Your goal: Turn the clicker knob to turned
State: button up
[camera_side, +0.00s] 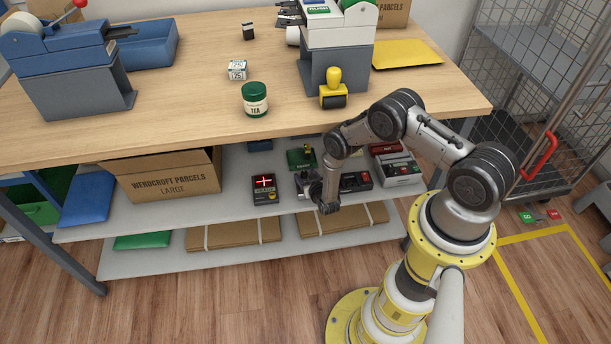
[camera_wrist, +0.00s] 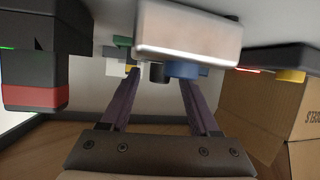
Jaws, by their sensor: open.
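In the wrist view, a silver box-shaped device (camera_wrist: 188,35) hangs into the upper middle of the picture, which looks upside down. I take it to be the clicker. Whether a finger touches the knob cannot be told.
A black device with a red display (camera_side: 264,187) stands left of my gripper. A black-and-red device (camera_side: 356,180) and a grey-and-red one (camera_side: 399,170) stand right. A cardboard box (camera_side: 168,178) is farther left. The counter (camera_side: 190,105) overhangs the shelf (camera_side: 231,205).

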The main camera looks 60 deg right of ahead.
jog(key=shift+w+d, duration=0.1)
jog(key=shift+w, duration=0.05)
grip_shut()
jog(key=shift+h, duration=0.3)
jog(key=m+g+h, duration=0.2)
jog(key=m, duration=0.1)
jog(key=m+g+h, duration=0.1)
jog(key=shift+w+a+m+g, duration=0.3)
jog(key=shift+a+g, duration=0.05)
jog(key=shift+g, duration=0.05)
jog(key=m+g+h, duration=0.1)
jog(key=m+g, duration=0.2)
jog(key=shift+w+f+g+h, duration=0.1)
jog(key=shift+w+g+h, duration=0.05)
jog(key=shift+g+h, duration=0.25)
jog(key=shift+m+g, duration=1)
jog(key=shift+m, duration=0.1)
jog(key=shift+m+g+h, duration=0.3)
jog(key=shift+m+g, duration=0.1)
jog(key=shift+g, duration=0.1)
